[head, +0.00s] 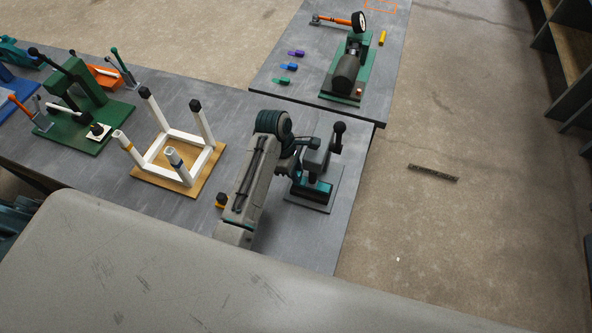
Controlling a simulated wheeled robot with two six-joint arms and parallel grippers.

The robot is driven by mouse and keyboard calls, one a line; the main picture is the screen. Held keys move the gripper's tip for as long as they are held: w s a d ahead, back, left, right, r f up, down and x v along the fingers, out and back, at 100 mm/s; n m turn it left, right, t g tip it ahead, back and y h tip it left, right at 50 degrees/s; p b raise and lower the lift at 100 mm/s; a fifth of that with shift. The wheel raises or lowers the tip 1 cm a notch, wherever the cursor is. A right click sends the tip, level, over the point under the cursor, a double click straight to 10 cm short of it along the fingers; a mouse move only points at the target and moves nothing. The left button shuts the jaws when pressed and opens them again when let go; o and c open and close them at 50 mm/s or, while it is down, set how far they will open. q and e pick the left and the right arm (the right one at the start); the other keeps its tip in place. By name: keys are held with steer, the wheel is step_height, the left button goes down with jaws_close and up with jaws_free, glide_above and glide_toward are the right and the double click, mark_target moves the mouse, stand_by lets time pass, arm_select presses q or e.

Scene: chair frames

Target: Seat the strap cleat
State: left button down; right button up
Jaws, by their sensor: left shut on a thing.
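My left arm reaches across the middle of the table. Its gripper (301,162) is beside a small fixture with a dark teal block and a grey upright with a black ball knob (339,128), on a grey base plate (327,202). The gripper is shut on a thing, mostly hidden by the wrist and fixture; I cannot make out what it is. I cannot pick out the strap cleat for certain. A white chair frame (179,157) stands legs up on a wooden board (187,186), left of my arm. Dark caps sit on some legs. My right gripper is not in view.
Bare table lies around the fixture.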

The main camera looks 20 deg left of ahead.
arm_select(q)
steer(key=shift+f, duration=0.1)
stand_by(0.3)
steer(key=shift+f, duration=0.45)
steer(key=c, duration=0.9)
jaws_free()
steer(key=shift+r, duration=4.05)
steer(key=shift+f, duration=0.1)
